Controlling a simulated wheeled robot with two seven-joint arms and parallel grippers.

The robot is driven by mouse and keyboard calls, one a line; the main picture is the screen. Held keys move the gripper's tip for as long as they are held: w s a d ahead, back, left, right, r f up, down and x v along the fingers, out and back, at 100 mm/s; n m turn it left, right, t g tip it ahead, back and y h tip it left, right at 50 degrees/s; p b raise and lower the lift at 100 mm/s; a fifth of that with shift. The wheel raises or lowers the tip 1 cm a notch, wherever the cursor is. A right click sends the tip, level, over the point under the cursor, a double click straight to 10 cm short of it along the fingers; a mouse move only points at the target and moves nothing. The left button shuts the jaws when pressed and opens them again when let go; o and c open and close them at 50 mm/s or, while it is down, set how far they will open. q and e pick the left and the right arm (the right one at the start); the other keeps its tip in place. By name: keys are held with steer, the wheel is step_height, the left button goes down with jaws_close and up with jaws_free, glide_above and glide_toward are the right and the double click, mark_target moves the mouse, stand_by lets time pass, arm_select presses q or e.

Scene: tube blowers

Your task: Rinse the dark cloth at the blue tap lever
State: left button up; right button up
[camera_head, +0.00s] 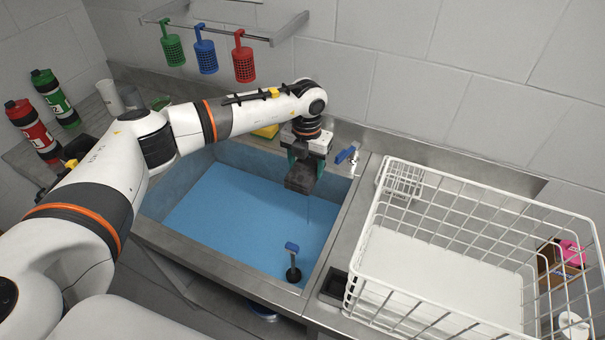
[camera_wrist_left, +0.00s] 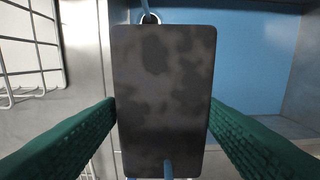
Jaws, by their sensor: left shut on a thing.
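The dark cloth (camera_head: 301,181) is a grey flat block with darker blotches. My left gripper (camera_head: 306,160) is shut on it and holds it over the sink's right part, near the back wall. In the left wrist view the cloth (camera_wrist_left: 163,95) is between the green fingers. The blue tap lever (camera_head: 345,155) is at the back right rim of the sink, just right of my gripper. The spout is mostly hidden. A thin pale line shows below the cloth, and a bluish streak lies at its lower edge in the wrist view; I cannot tell whether this is water.
The blue-floored sink (camera_head: 225,215) holds a blue-handled plug (camera_head: 293,262) near its front right. A white wire basket (camera_head: 440,275) stands to the right. Red (camera_head: 33,130) and green (camera_head: 55,97) bottles stand at left. Coloured baskets hang from a wall rail (camera_head: 225,30).

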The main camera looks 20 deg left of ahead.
arm_select(q)
steer(key=shift+d, duration=0.15)
steer(key=shift+d, duration=0.1)
steer(key=shift+s+d+p, duration=0.55)
steer(key=shift+s+d, duration=0.1)
steer(key=shift+d, duration=0.1)
steer(key=shift+s+d+p, duration=0.65)
steer(key=shift+s+d, duration=1.3)
steer(key=shift+d, duration=0.15)
steer(key=shift+r, duration=0.1)
steer(key=s+d+r+p, duration=0.3)
steer(key=shift+s+d+r, duration=0.2)
steer(key=shift+d+r, duration=0.15)
steer(key=shift+r, duration=0.05)
